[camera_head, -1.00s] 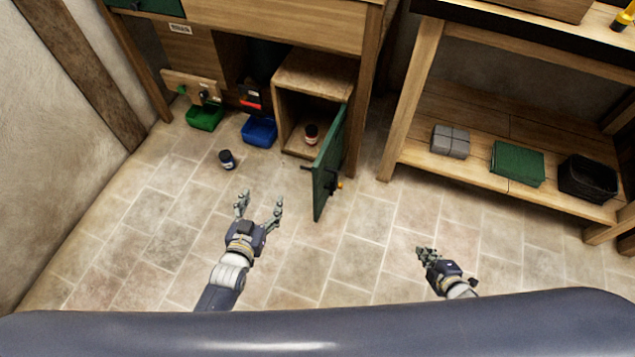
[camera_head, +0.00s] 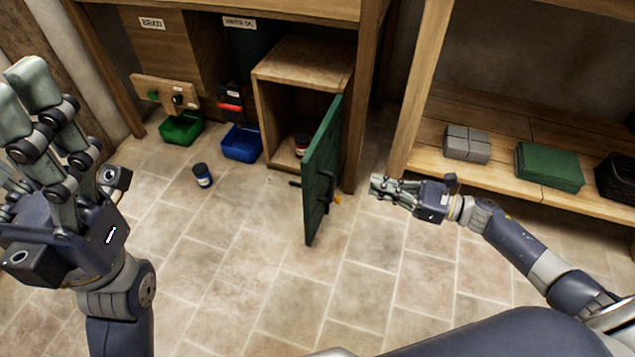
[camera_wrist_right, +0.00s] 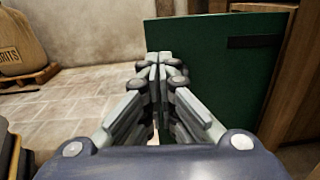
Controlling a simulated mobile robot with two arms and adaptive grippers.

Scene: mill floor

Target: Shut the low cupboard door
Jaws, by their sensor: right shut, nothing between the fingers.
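The low cupboard (camera_head: 265,113) is a small wooden box under the bench. Its green door (camera_head: 322,172) stands wide open, jutting out toward me, with a dark handle on its right face. A small jar with a red label (camera_head: 301,146) is inside the cupboard. My right gripper (camera_head: 378,187) is shut and empty, to the right of the door and apart from it in the head view. In the right wrist view the green door (camera_wrist_right: 225,75) fills the space beyond the closed fingers (camera_wrist_right: 158,60).
A dark jar (camera_head: 203,176) stands on the tiles left of the door. A green bin (camera_head: 181,129) and a blue bin (camera_head: 241,144) sit below the bench. The right shelf (camera_head: 480,175) holds a grey block (camera_head: 467,143) and green stack (camera_head: 549,165). Sacks (camera_wrist_right: 22,45) show in the wrist view.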

